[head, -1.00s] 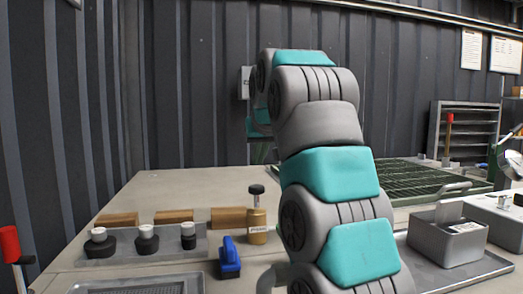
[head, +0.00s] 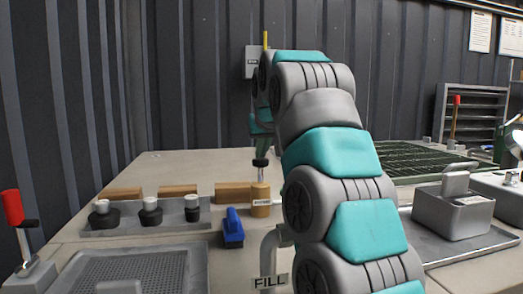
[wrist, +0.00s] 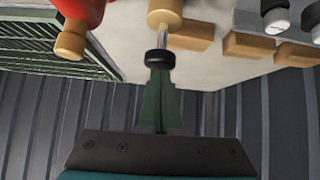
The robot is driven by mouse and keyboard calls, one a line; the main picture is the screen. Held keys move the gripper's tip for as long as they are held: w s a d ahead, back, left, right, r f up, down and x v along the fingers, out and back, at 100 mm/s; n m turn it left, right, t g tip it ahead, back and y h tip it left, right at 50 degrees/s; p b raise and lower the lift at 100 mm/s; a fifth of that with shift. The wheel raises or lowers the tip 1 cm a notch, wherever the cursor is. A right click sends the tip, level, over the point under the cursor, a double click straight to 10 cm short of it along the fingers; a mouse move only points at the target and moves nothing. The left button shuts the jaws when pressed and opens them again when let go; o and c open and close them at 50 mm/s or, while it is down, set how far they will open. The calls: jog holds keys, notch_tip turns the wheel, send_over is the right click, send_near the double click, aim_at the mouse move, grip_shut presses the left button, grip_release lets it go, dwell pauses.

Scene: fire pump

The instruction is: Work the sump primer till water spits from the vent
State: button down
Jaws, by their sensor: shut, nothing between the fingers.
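The sump primer seems to be the small brass cylinder (head: 261,201) with a label, standing on the bench left of my arm. A bare metal rod rises from its top to a black knob (head: 261,162). In the wrist view the knob (wrist: 160,58), rod and brass body (wrist: 165,18) line up with my fingers. My gripper (head: 262,148) has its green fingers shut and empty, pointing down with the tips right at the knob's top. It also shows in the wrist view (wrist: 160,75). Whether the tips touch the knob, I cannot tell. I cannot make out the vent or any water.
Wooden blocks (head: 178,190) and a grey tray of black-based knobs (head: 150,212) lie left of the primer. A blue brush-like item (head: 232,228) and a pipe labelled FILL (head: 270,281) are in front. A red-handled lever (head: 13,208) stands far left; a green grating (head: 405,158) lies right.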

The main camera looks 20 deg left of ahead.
aim_at(262, 164)
notch_tip(262, 164, down, 4)
jog(key=b, duration=0.3)
jog(key=shift+r, duration=0.25)
jog(key=w+a+r+p+v, duration=0.1)
jog(key=r+p+v, duration=0.1)
jog(key=v, duration=1.1)
jog(key=shift+w+r+p, duration=0.25)
jog(key=shift+w+p, duration=0.05)
jog(key=shift+p, duration=0.6)
jog(key=shift+w, duration=0.1)
